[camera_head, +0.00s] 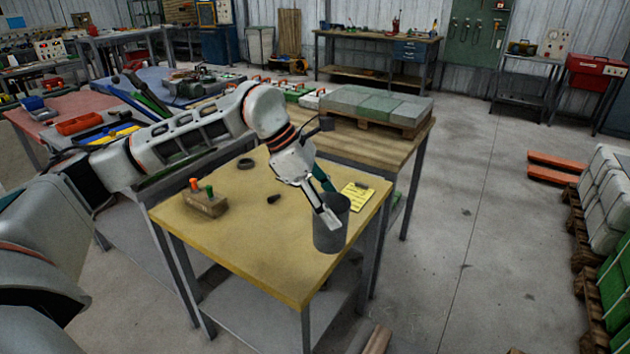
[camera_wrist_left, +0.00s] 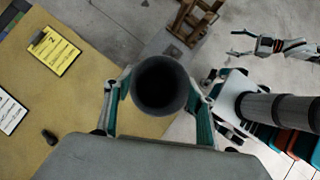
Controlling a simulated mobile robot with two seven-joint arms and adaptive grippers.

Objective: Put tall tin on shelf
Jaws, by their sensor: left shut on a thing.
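The tall tin (camera_head: 331,232) is a grey, open-topped cylinder, upright at the right edge of the yellow-topped table (camera_head: 265,262). My left gripper (camera_head: 331,212) is shut on it near its rim. In the left wrist view the tin (camera_wrist_left: 160,86) sits between the two teal-padded fingers, its dark opening facing the camera. I cannot tell whether its base touches the tabletop. A grey lower shelf (camera_head: 262,312) shows under the table. My right gripper (camera_wrist_left: 240,43) shows small at the top right of the left wrist view, its fingers apart and empty.
On the tabletop are a clipboard with yellow paper (camera_head: 357,196), a block with orange and green pegs (camera_head: 204,203), a black ring (camera_head: 245,163) and a small dark piece (camera_head: 273,198). A pallet of grey blocks (camera_head: 375,104) stands behind.

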